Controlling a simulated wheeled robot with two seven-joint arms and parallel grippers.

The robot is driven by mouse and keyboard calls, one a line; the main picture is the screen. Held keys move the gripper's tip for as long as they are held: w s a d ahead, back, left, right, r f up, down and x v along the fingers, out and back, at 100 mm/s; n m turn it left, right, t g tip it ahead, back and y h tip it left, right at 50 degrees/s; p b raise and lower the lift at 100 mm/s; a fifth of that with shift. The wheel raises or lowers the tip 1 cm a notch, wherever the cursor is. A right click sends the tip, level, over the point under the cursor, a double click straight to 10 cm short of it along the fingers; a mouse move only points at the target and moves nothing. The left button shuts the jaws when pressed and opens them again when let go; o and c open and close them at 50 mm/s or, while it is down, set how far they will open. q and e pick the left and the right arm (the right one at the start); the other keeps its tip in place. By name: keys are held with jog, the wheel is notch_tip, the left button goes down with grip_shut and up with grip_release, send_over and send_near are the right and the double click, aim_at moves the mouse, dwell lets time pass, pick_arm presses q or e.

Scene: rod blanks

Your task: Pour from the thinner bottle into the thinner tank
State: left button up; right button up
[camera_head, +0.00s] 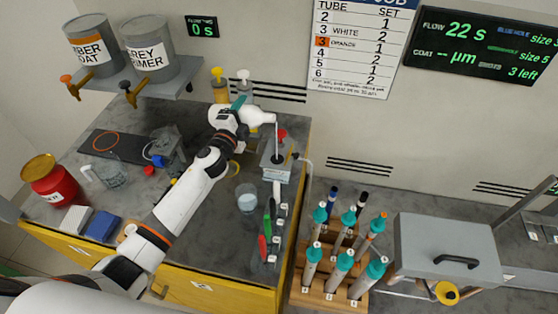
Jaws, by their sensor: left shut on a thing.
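My left gripper (240,113) is shut on a white bottle (258,117), held tipped on its side above the back right of the grey bench. The bottle's mouth points right, and a thin pale stream runs down from it. Below the mouth stands a small grey box-shaped tank (275,172) with a dark opening on top. The stream appears to end at that opening; the level inside is hidden. A red cap or knob (282,134) shows just behind the tank. No label is readable on the bottle or tank. My right gripper is out of view.
A yellow-topped bottle (219,90) and a white-topped one (243,84) stand behind the arm. A rack of teal-topped rods (337,262) and a grey lidded box (447,247) are at right.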

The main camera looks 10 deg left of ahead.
pick_arm(q)
jog(key=shift+r+m, duration=0.2)
jog(key=shift+m, duration=0.6)
dwell(1.4)
